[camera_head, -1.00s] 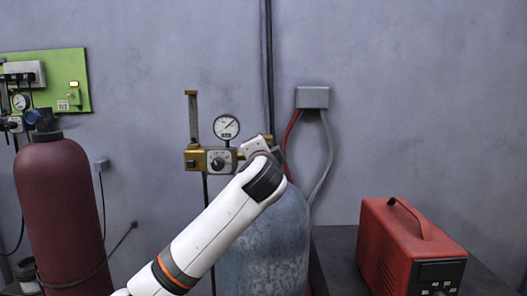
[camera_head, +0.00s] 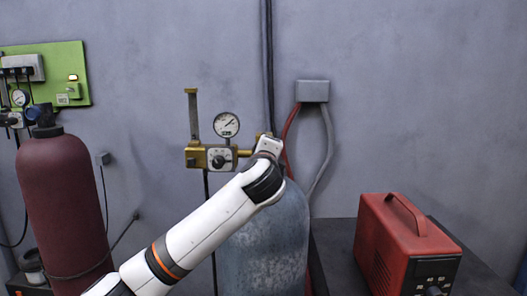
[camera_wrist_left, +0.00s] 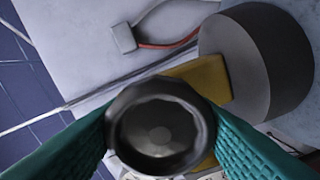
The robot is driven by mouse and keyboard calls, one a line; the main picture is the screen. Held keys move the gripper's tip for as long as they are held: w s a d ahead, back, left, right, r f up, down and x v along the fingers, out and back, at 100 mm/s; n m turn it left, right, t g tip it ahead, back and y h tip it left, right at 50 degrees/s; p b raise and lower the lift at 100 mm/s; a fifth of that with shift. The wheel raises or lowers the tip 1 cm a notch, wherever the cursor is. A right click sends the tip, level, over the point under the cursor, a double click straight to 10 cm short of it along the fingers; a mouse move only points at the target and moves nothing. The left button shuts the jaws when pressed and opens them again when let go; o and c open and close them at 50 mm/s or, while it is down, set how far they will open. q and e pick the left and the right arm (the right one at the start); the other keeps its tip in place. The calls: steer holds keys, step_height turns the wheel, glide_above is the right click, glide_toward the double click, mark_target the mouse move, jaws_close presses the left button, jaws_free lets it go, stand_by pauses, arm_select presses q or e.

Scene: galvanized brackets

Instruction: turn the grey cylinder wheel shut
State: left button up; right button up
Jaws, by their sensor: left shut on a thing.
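The grey cylinder (camera_head: 262,248) stands upright at the middle of the head view, partly behind my left arm. Its wheel shows in the left wrist view as a dark, many-sided knob (camera_wrist_left: 160,136) with a round centre. The teal fingers of my left gripper (camera_wrist_left: 160,150) are shut on the wheel, one on each side. In the head view my wrist covers the wheel and the fingertips, so the wheel's turn cannot be read there. My right gripper is in neither view.
A brass regulator (camera_head: 195,156) with a round gauge (camera_head: 226,125) is close left of my wrist. A maroon cylinder (camera_head: 64,205) stands at left. A red machine (camera_head: 405,245) sits on a dark surface at right. Hoses run from a grey wall box (camera_head: 313,91).

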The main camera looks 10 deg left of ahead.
arm_select(q)
steer(key=shift+f+m, duration=0.1)
steer(key=shift+m, duration=0.6)
steer(key=o, duration=1)
steer(key=shift+c, duration=0.2)
steer(key=shift+s, duration=0.1)
steer(key=shift+s+d+b, duration=0.15)
steer(key=shift+s+b, duration=0.15)
steer(key=shift+b, duration=0.05)
steer(key=s+d+b, duration=0.2)
steer(key=s+b, duration=0.3)
steer(key=s, duration=0.6)
